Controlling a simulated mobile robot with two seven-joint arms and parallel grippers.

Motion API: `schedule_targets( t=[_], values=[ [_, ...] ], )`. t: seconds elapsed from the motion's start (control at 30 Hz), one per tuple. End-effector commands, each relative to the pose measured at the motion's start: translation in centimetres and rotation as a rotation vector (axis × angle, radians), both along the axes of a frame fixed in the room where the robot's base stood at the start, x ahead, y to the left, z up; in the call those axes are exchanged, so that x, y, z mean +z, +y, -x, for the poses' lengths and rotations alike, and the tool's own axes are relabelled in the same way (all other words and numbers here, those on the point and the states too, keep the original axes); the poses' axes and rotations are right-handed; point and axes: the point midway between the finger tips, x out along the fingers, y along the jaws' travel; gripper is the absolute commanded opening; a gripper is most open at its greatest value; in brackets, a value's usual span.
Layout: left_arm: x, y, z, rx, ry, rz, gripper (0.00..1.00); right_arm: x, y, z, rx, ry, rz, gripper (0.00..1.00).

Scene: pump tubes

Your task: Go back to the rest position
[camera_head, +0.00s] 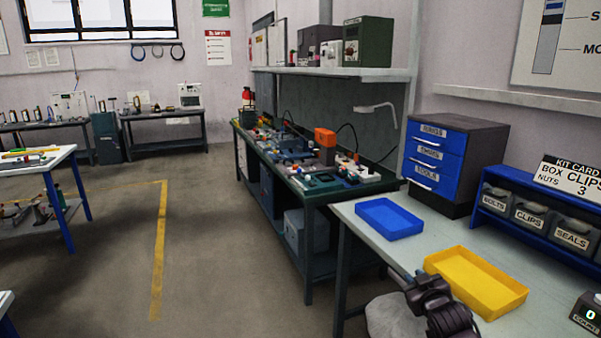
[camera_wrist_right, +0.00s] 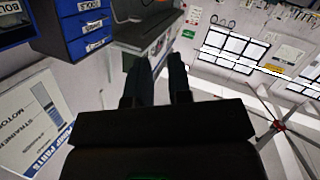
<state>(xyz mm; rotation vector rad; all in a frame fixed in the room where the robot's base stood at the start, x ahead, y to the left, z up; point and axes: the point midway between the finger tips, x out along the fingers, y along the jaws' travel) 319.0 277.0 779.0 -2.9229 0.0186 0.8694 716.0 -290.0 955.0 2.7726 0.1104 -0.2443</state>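My right gripper (camera_head: 432,296) is at the bottom of the head view, dark, in front of the yellow tray (camera_head: 478,284) on the light bench. In the right wrist view, its two dark fingers (camera_wrist_right: 158,68) stand apart with a gap between them and nothing held. The blue tray (camera_head: 390,218) lies on the bench to the left of the yellow tray. Both trays look empty in the head view. My left gripper is not in view.
A blue drawer cabinet (camera_head: 440,157) and a rack of labelled bins (camera_head: 536,218) stand at the back of the bench. A counter box (camera_head: 587,312) sits at the right. A dark workbench (camera_head: 309,207) full of parts stands beyond. The floor (camera_head: 215,235) to the left is clear.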

Motion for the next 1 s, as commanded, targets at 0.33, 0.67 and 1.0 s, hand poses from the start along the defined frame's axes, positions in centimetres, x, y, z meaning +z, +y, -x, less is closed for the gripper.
schedule_targets(
  t=[0.33,0.67,1.0],
  values=[
    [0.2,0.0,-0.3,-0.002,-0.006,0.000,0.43,-10.5,0.4,13.0,-0.020,0.147,-0.076,0.19],
    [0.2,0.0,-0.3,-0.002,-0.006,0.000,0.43,-16.1,0.9,26.6,-0.073,0.278,-0.157,0.19],
    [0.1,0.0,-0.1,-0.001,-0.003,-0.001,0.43,-17.6,1.3,37.7,-0.142,0.377,-0.220,0.19]
  ],
)
